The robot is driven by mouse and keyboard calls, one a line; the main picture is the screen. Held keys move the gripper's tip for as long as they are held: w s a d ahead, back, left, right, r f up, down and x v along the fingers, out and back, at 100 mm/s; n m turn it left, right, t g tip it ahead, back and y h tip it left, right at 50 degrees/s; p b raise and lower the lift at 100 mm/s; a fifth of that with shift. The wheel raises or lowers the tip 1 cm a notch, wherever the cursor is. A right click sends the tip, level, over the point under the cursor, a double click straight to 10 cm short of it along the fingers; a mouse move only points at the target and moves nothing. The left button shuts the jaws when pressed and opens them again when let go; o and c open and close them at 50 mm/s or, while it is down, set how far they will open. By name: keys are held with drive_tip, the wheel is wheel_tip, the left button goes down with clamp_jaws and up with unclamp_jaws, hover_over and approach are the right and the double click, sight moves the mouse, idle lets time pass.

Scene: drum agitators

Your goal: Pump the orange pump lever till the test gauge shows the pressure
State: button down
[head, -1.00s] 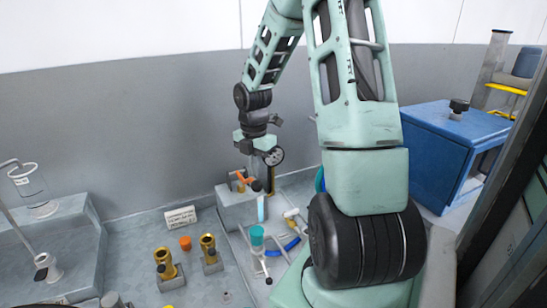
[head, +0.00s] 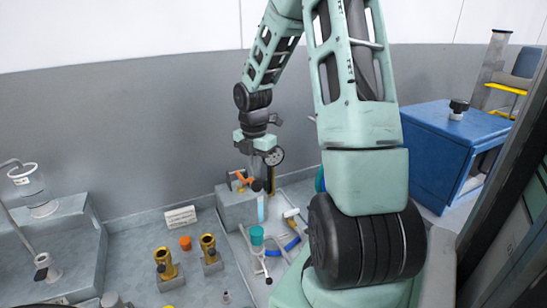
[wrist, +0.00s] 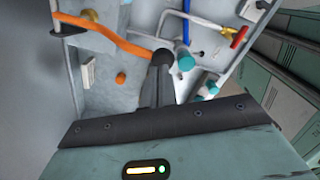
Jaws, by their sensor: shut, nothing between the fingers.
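The orange pump lever (head: 241,177) is on the grey block (head: 238,207) at the back of the bench. In the wrist view the lever (wrist: 112,41) runs from the upper left to a black round knob (wrist: 162,57) at its end. My gripper (wrist: 158,75) is shut and empty, its fingertips at or just over the knob; I cannot tell whether they touch it. In the head view my gripper (head: 264,177) points down beside the lever. The round gauge (head: 274,156) stands just right of it, its face too small to read.
Two brass fittings (head: 165,264) (head: 208,248), an orange cap (head: 185,243) and a white sign (head: 181,217) are left of the block. A blue cabinet (head: 437,150) is at right.

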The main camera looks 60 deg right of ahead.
wheel_tip(320, 180, down, 13)
drive_tip(key=b, duration=0.7)
wheel_tip(320, 180, up, 13)
drive_tip(key=p, duration=1.4)
drive_tip(key=shift+r, duration=0.2)
drive_tip(key=shift+f, duration=0.2)
